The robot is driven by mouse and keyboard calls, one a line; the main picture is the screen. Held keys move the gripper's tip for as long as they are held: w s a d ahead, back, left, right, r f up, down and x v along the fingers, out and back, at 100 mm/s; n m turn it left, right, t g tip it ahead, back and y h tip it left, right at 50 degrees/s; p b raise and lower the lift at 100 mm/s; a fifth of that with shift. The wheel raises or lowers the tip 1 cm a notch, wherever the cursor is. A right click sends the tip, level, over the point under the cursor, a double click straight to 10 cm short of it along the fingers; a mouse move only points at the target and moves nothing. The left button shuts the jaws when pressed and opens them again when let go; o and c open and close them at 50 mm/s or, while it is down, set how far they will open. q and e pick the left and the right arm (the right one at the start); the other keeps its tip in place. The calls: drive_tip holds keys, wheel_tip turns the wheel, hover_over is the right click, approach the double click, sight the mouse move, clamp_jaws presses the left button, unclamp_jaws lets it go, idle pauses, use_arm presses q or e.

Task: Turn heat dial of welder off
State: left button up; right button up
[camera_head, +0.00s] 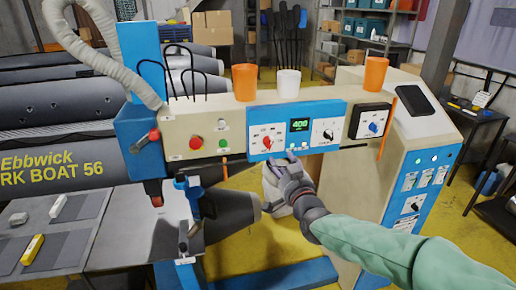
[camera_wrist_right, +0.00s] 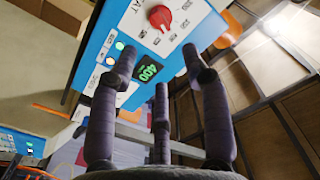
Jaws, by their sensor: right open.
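The welder's blue panel (camera_head: 297,125) is set in the long cream control box and carries a red heat dial (camera_head: 267,142) and a lit green display (camera_head: 299,125) reading 400. The display also shows there (camera_wrist_right: 149,70). My right gripper (camera_head: 286,162) is just below the panel, with its dark fingers (camera_wrist_right: 160,62) spread and empty. The fingers are apart from the dial. My left gripper is out of view.
A black knob (camera_head: 328,134) is on the same panel; a red button (camera_head: 196,142) is to its left and a blue-knobbed black module (camera_head: 372,122) to its right. Orange cups (camera_head: 245,82) and a white cup (camera_head: 288,83) stand on top. A cream-and-blue cabinet (camera_head: 400,155) stands at right.

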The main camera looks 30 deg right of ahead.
sight(272, 144)
drive_tip(key=x, duration=1)
drive_tip(key=shift+w+d+b, duration=0.1)
drive_tip(key=shift+w+b, duration=0.2)
drive_tip(key=shift+w, duration=0.1)
drive_tip(key=shift+c, duration=0.3)
clamp_jaws()
